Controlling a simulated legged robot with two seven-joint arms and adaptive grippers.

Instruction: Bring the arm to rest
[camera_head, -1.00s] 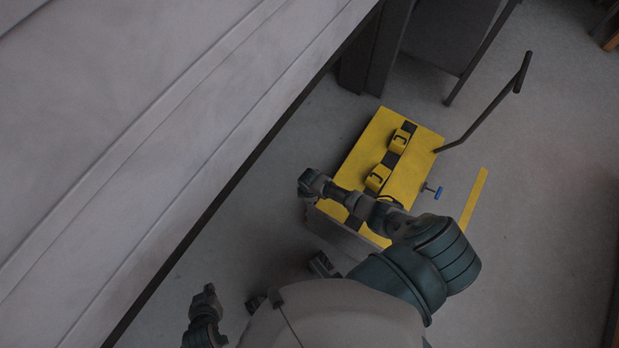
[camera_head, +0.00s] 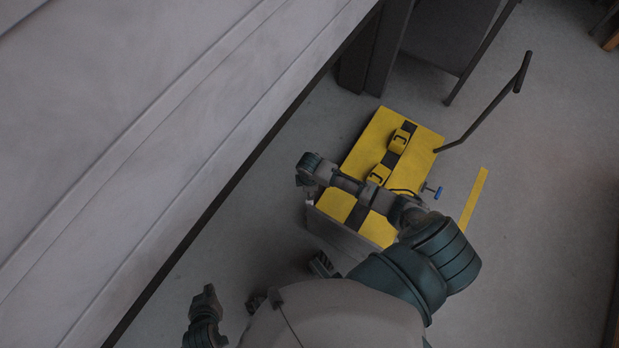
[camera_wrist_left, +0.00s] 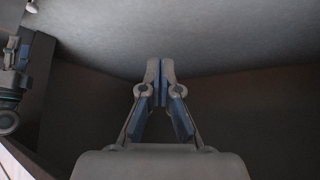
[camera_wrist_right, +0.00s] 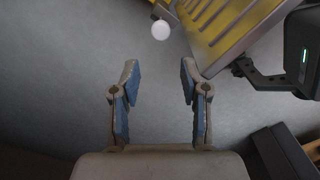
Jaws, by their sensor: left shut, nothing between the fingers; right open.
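My left gripper (camera_head: 207,292) is low at the left in the head view, beside the long grey surface and apart from it in the picture. In the left wrist view its fingers (camera_wrist_left: 160,68) are closed together with nothing between them. My right arm reaches across the yellow cart in the head view, its wrist at the cart's left side; its fingers are hard to make out there. In the right wrist view my right gripper (camera_wrist_right: 158,68) is open and empty, with bare floor between its fingers.
A large grey surface (camera_head: 130,120) fills the upper left. Grey floor is free at the right.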

